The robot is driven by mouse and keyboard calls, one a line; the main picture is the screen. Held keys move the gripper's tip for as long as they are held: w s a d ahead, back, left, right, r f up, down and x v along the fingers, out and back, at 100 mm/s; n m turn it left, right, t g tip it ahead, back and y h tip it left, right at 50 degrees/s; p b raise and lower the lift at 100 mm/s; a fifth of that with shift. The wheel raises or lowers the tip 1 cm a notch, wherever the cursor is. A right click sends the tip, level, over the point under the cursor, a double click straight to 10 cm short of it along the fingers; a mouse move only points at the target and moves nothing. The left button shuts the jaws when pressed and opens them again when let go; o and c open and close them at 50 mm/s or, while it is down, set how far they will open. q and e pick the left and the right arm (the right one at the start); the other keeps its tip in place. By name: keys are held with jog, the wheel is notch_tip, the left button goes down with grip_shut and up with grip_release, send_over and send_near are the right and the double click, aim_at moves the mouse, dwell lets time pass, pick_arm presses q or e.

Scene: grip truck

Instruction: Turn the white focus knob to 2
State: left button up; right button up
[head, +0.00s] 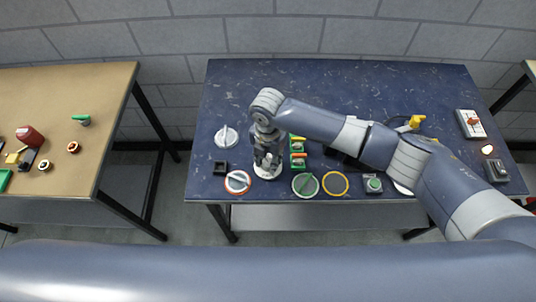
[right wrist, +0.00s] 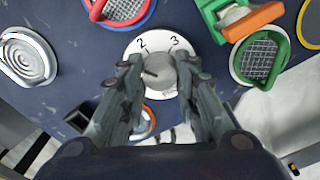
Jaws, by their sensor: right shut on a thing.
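The white focus knob (right wrist: 159,72) is a round, pale grey-white knob on a white dial plate (right wrist: 136,60), seen in the right wrist view. The dial shows a 2 at upper left and a 3 at upper right; other marks are hidden by my fingers. A dark mark on the knob points left, below the 2. My right gripper (right wrist: 160,72) is shut on the knob, one finger on each side. In the head view my right gripper (head: 268,158) points down over the dial plate (head: 266,176), and the knob itself is hidden. My left gripper is not in view.
Close around the knob on the blue table (head: 350,80) are a red-ringed dial (head: 237,182), a black box (head: 219,168), a green-ringed disc (head: 305,185) and green-and-orange clips (head: 298,146). A silver-white dial (head: 226,138) stands left. The table's back is mostly clear.

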aim_at(268, 162)
jog(key=m+p, duration=0.2)
jog(key=m, duration=0.2)
jog(key=shift+r, duration=0.15)
jog(key=shift+m+p, duration=0.6)
jog(key=shift+m, duration=0.2)
jog(key=o, duration=1.1)
notch_tip(268, 162, up, 12)
jog(key=shift+f, duration=0.1)
